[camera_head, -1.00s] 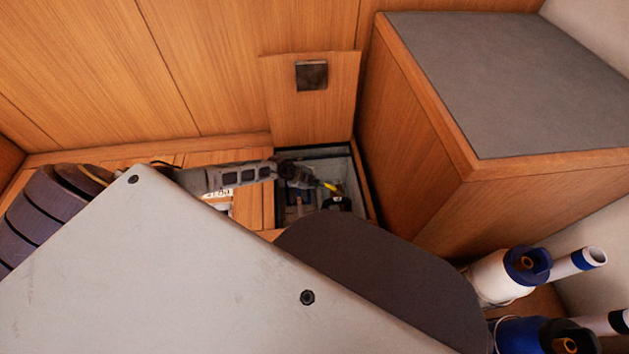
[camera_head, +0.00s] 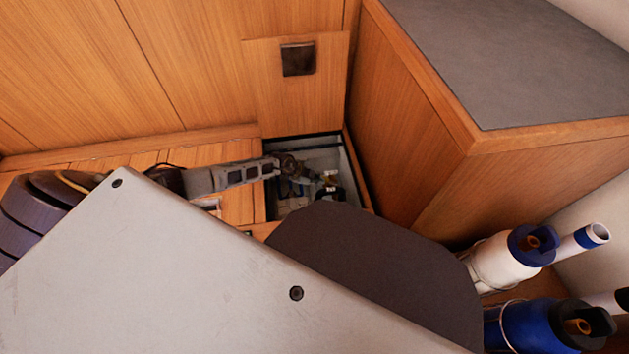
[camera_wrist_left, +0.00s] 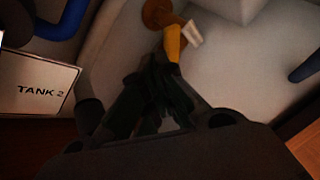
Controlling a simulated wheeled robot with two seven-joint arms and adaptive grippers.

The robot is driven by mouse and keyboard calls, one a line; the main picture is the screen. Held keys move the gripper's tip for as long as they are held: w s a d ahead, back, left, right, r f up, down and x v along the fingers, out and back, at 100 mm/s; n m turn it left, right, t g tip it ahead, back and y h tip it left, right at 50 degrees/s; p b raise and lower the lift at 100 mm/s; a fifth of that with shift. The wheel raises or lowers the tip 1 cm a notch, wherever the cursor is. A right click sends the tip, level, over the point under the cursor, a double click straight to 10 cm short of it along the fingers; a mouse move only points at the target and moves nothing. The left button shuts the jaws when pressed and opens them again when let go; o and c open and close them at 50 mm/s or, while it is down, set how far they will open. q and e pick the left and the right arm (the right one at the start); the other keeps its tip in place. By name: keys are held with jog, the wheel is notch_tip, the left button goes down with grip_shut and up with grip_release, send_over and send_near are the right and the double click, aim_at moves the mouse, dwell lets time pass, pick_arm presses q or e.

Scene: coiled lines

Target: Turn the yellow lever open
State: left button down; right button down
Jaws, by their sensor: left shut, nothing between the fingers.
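The yellow lever (camera_wrist_left: 173,42) shows in the left wrist view at the top middle, below a brown-orange valve fitting (camera_wrist_left: 157,13). A small white tag (camera_wrist_left: 192,33) is beside it. My left gripper (camera_wrist_left: 167,68) is shut and empty, its dark fingertips at the lever's lower end; I cannot tell whether they touch. In the head view my left gripper (camera_head: 292,168) reaches from the left into the open floor hatch (camera_head: 352,172). The lever is too small and dim to make out there. My right gripper is not in view.
A raised wooden lid (camera_head: 298,105) stands behind the hatch. A grey-topped wooden box (camera_head: 410,125) rises close on its right. A white canister (camera_head: 497,262) and a blue canister (camera_head: 530,325) are at lower right. A TANK 2 label (camera_wrist_left: 40,90) is left of the gripper.

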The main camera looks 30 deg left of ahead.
pick_arm(q)
jog(key=shift+b+x, duration=0.45)
jog(key=shift+x, duration=0.3)
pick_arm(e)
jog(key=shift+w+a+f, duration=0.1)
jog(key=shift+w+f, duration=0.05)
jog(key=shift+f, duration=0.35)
pick_arm(q)
jog(key=shift+w+a+p, duration=0.1)
jog(key=shift+w+p, duration=0.05)
jog(key=shift+p, duration=0.2)
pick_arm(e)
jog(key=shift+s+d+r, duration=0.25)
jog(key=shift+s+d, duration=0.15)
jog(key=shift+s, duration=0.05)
